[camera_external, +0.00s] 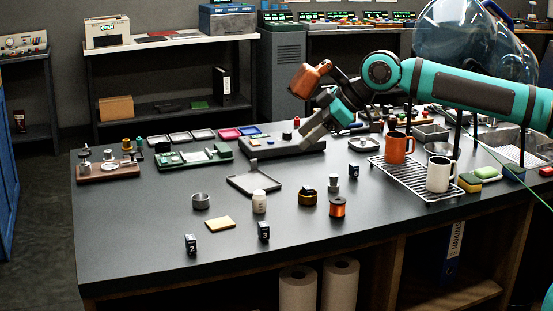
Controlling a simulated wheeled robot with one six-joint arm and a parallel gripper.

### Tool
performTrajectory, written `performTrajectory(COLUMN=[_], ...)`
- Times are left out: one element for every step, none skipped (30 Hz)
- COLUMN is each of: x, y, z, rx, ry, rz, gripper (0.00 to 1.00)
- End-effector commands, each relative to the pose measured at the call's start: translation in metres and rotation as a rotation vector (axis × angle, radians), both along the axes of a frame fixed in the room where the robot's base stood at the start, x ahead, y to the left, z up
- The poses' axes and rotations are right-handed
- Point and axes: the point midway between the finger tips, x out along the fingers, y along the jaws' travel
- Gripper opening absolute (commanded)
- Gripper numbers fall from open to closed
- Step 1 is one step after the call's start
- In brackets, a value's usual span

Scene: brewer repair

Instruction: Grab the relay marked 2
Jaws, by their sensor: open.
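The relay marked 2 (190,244) is a small dark block with a white digit on its face. It stands upright near the front left edge of the dark workbench (130,225). A similar relay marked 3 (263,231) stands to its right. My gripper (308,142) is open and raised over the back middle of the bench, far behind and to the right of the relay marked 2. Its jaws point down to the left, and nothing shows between them.
A yellow pad (220,223) lies between the relays. A rack (405,185) holds an orange mug (397,148) and a white mug (438,176). The front left is mostly clear.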

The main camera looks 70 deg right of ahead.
Motion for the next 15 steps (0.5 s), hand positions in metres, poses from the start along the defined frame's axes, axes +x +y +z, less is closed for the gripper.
performTrajectory(x=[0.016, 0.024, 0.034, 0.042, 0.05, 0.059, 0.067, 0.074, 0.083, 0.091, 0.098, 0.107, 0.114, 0.121, 0.13], y=[0.006, 0.009, 0.013, 0.016, 0.019, 0.023, 0.027, 0.03, 0.034, 0.037, 0.04, 0.045, 0.048, 0.051, 0.056], z=[-0.004, -0.005, -0.008, -0.01, -0.012, -0.014, -0.017, -0.019, -0.023, -0.026, -0.029, -0.033, -0.037, -0.04, -0.045], rx=[-0.007, -0.012, -0.018, -0.023, -0.028, -0.034, -0.037, -0.041, -0.046, -0.05, -0.054, -0.059, -0.064, -0.068, -0.072], ry=[0.027, 0.043, 0.063, 0.079, 0.094, 0.115, 0.13, 0.144, 0.166, 0.181, 0.195, 0.215, 0.23, 0.245, 0.265], rz=[0.019, 0.03, 0.045, 0.058, 0.07, 0.085, 0.098, 0.11, 0.127, 0.139, 0.153, 0.17, 0.182, 0.196, 0.214], gripper=[0.53, 0.53, 0.53, 0.53, 0.53, 0.53, 0.53, 0.53, 0.53, 0.53, 0.53, 0.53, 0.53, 0.53, 0.53])
